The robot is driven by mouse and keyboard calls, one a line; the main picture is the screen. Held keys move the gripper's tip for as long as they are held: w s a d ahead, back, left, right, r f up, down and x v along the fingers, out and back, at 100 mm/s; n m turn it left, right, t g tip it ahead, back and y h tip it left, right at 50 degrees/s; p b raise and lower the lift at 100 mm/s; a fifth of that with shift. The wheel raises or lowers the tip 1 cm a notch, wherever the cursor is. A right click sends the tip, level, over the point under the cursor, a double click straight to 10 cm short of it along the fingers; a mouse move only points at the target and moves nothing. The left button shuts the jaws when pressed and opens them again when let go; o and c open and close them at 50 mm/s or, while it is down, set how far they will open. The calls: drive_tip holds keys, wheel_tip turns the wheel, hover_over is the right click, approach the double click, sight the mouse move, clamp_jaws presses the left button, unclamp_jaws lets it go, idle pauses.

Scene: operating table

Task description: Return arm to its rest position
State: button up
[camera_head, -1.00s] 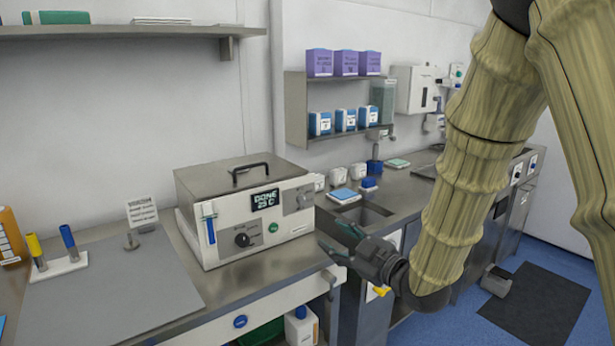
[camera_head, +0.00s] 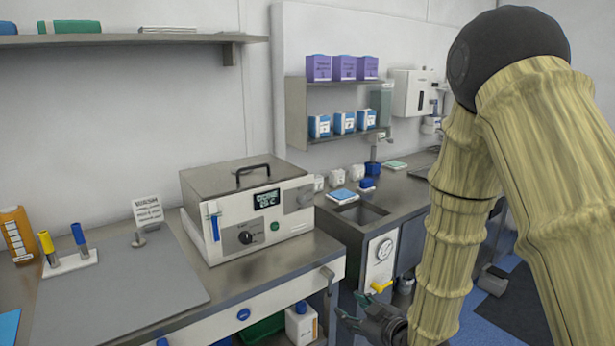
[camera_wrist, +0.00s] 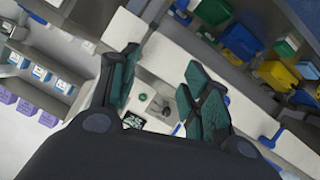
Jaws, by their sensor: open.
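My gripper (camera_head: 360,312) is low in the head view, in front of the counter's front edge and below its top. In the wrist view my gripper (camera_wrist: 160,95) shows its two green-padded fingers spread apart with nothing between them. My arm (camera_head: 450,210) comes down from the upper right with its elbow bent. The white machine (camera_head: 255,215) with a dial and a small display stands on the counter, left of and above my gripper, apart from it.
The counter (camera_head: 120,290) runs along the left with a yellow and a blue tube in a holder. A sink (camera_head: 362,213) is set into the right counter. A gauge (camera_head: 385,248) and yellow handle (camera_head: 381,287) are near my gripper. Shelves (camera_head: 345,135) hang on the wall.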

drive_tip(key=s+d+f+m+g+h+p, duration=0.1)
drive_tip(key=s+d+f+m+g+h, duration=0.15)
drive_tip(key=s+f, duration=0.7)
drive_tip(key=s+d+f+m+g+h+p, duration=0.1)
drive_tip(key=s+d+f+m+g+h, duration=0.2)
drive_tip(key=s+f, duration=0.65)
drive_tip(key=s+d+f+m+g, duration=0.1)
drive_tip(key=s+d+f+g, duration=0.1)
drive_tip(key=s, duration=0.4)
drive_tip(key=s+d+f+m+g+p, duration=0.1)
drive_tip(key=s+f+m+g, duration=0.1)
drive_tip(key=s+f, duration=0.3)
drive_tip(key=s+d+f+m+g, duration=0.1)
drive_tip(key=s+f, duration=0.3)
drive_tip(key=s, duration=0.5)
drive_tip(key=shift+s+d+f+g+h, duration=0.2)
drive_tip(key=shift+d+g+h, duration=0.25)
drive_tip(key=shift+d+g, duration=0.35)
